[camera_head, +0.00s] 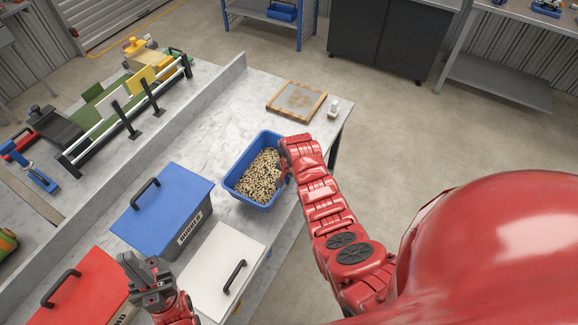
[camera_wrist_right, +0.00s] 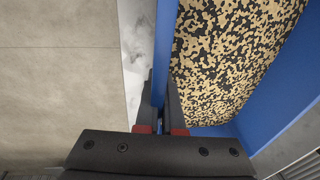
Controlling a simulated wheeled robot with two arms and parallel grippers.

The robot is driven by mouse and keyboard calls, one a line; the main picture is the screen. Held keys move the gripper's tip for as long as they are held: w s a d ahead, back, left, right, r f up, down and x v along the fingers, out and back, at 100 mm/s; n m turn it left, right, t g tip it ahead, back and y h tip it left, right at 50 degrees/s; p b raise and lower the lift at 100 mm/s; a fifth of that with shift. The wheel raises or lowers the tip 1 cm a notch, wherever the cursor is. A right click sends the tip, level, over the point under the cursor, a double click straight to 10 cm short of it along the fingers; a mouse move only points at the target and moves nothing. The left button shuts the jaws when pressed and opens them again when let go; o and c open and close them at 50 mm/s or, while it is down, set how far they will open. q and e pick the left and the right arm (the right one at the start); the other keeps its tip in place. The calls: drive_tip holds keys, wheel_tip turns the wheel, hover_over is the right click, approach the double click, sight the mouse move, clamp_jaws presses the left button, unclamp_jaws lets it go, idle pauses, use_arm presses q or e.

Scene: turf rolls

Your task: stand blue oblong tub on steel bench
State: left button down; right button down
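The blue oblong tub (camera_head: 237,171) holds tan and black speckled bits and is at the right side of the steel bench (camera_head: 200,149). I cannot tell whether its base touches the bench. My right gripper (camera_head: 288,168) is at the tub's right wall. In the right wrist view the fingers (camera_wrist_right: 161,112) lie on both sides of the tub's blue wall (camera_wrist_right: 164,45), close against it, and the speckled bits fill the tub beside them. My left gripper (camera_head: 142,268) is empty, with its fingers apart, above the lidded boxes at the lower left.
A blue-lidded box (camera_head: 165,205), a red-lidded box (camera_head: 90,297) and a white-lidded box (camera_head: 215,275) stand nearer than the tub. A wood-framed panel (camera_head: 296,100) and a small white item (camera_head: 334,107) lie beyond it. Bare bench lies between tub and panel.

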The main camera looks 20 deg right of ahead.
drive_tip(key=w+d+b, duration=0.1)
drive_tip(key=w+b, duration=0.1)
drive_tip(key=b, duration=0.1)
drive_tip(key=w+d+f+b, duration=0.1)
drive_tip(key=w+b, duration=0.1)
drive_tip(key=b, duration=0.2)
drive_tip(key=w+d+b, duration=0.1)
drive_tip(key=w+b, duration=0.1)
drive_tip(key=b, duration=0.1)
drive_tip(key=shift+w+d+f+b, duration=0.25)
drive_tip(key=shift+w+d+b, duration=0.15)
drive_tip(key=shift+w+d+r+b, duration=0.2)
drive_tip(key=shift+d+r+b, duration=0.1)
drive_tip(key=shift+b, duration=0.3)
drive_tip(key=shift+w+b, duration=0.15)
drive_tip(key=shift+b, duration=0.25)
wheel_tip(320, 180, down, 4)
drive_tip(key=b, duration=0.2)
drive_tip(key=shift+r+b, duration=0.2)
drive_tip(key=shift+b, duration=0.15)
drive_tip(key=shift+r, duration=0.15)
drive_tip(key=c, duration=1)
unclamp_jaws()
drive_tip(key=shift+c, duration=0.2)
